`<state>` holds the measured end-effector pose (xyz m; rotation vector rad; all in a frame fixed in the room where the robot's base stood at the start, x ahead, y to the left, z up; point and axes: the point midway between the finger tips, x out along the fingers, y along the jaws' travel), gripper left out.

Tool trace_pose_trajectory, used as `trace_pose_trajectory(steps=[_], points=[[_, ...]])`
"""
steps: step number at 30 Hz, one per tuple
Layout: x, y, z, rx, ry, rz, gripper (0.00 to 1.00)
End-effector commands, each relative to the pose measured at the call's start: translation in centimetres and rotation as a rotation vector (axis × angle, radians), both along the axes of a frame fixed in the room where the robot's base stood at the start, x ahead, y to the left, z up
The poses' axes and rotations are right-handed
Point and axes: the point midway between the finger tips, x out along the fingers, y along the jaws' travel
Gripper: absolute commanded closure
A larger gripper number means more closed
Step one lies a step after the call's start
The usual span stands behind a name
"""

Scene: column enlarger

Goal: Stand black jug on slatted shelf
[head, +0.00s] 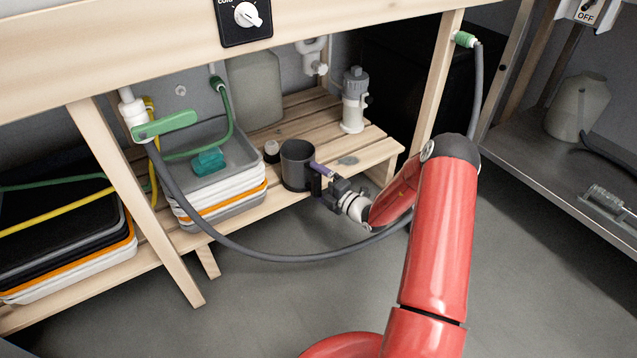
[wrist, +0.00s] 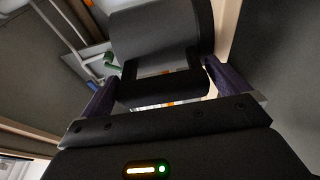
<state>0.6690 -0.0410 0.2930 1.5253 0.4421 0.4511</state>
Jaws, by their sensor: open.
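The black jug (head: 297,165) is upright at the front edge of the slatted shelf (head: 358,160), between the stacked trays and the shelf's right end. Its base appears to be on the slats, though contact is not clear. My gripper (head: 320,176) is at the jug's right side, reaching in from the front right. In the wrist view the jug's dark body (wrist: 160,40) fills the top. Its handle (wrist: 163,88) lies between the two purple fingers of my gripper (wrist: 160,78), which are open with small gaps.
A stack of trays (head: 222,190) with a teal item stands left of the jug. A small dark bottle with a pale cap (head: 271,151) is close behind it. A grey-white canister (head: 354,105) stands farther back. A grey hose (head: 290,259) loops in front of the shelf.

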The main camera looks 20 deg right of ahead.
Motion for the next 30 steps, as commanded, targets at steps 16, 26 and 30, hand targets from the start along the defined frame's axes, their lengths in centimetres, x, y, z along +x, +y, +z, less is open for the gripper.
trace_pose_trajectory(steps=[16, 26, 30], points=[[-0.8, -0.5, 0.0, 0.0, 0.001, -0.001, 0.0], [-1.9, -1.3, 0.1, 0.0, 0.0, -0.001, 0.0], [-2.4, -1.5, 0.1, 0.001, 0.001, -0.001, 0.0]])
